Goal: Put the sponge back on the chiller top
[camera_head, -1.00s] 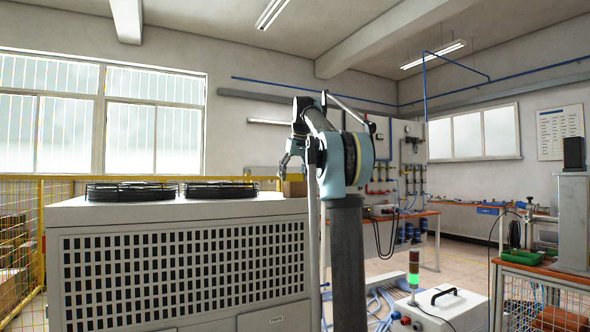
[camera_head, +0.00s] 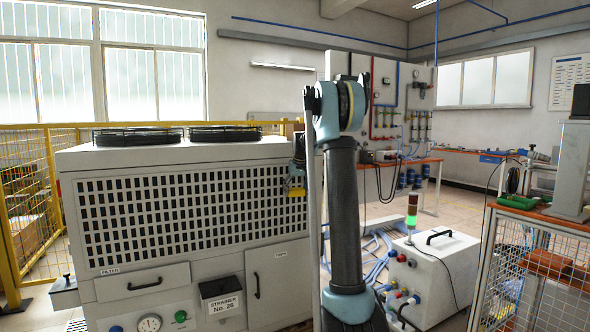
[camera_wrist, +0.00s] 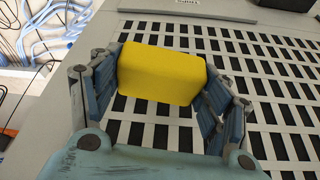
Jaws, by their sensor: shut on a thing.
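A yellow sponge (camera_wrist: 160,75) is held between the two blue-padded fingers of my gripper (camera_wrist: 165,85) in the wrist view. My gripper is shut on it. In the head view, the gripper (camera_head: 296,180) and a bit of yellow sponge (camera_head: 296,192) show in front of the right end of the chiller's grille, below the level of its top. The chiller (camera_head: 180,158) is a large pale cabinet on the left. Its flat top (camera_head: 240,151) carries two black round fans. In the wrist view, the chiller's slotted grille (camera_wrist: 275,100) lies behind the sponge.
The black fans (camera_head: 137,137) take up the left and middle of the chiller top; its right end looks clear. A white box unit (camera_head: 440,270) with a green-lit stack light (camera_head: 411,220) stands on the floor to the right, with blue hoses (camera_head: 372,240) nearby. A yellow fence (camera_head: 22,230) is at left.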

